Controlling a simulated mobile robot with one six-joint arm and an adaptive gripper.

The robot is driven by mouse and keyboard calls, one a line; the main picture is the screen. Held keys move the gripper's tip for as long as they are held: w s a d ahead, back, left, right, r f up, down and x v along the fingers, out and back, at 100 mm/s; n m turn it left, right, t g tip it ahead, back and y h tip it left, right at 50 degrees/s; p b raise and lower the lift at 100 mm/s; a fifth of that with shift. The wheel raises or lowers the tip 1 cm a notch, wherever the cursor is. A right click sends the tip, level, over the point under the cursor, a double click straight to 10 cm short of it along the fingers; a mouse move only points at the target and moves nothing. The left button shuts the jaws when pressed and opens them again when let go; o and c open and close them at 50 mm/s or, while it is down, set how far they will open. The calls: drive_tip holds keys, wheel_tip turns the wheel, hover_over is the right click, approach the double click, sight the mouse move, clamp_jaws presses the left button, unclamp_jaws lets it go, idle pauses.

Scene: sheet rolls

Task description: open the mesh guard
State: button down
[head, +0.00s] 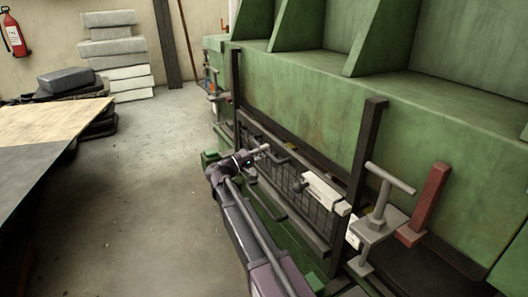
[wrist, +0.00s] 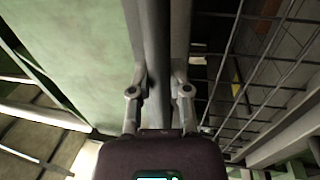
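The mesh guard (head: 302,200) is a dark wire grid in a dark frame on the front of the green machine, standing upright between two dark posts. Its grid also shows at the right of the wrist view (wrist: 262,75). My gripper (head: 264,149) is at the guard's upper far end, beside dark bent bars. In the wrist view my two grey fingers (wrist: 158,68) are close together, one on each side of a dark grey bar (wrist: 157,40). I cannot tell whether they press on it or which part of the guard it belongs to.
A white block (head: 324,191) sits at the guard's near end. A grey T-handled clamp (head: 379,208) and a red upright lever (head: 430,197) stand nearer. A table (head: 45,140) is at the left. The concrete floor (head: 145,190) between table and machine is clear.

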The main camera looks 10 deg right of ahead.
drive_tip(key=shift+r, duration=0.2)
wheel_tip(320, 180, up, 23)
drive_tip(key=p, duration=2.3)
drive_tip(key=c, duration=0.6)
unclamp_jaws()
drive_tip(key=shift+f, duration=0.1)
drive_tip(key=shift+f, duration=0.15)
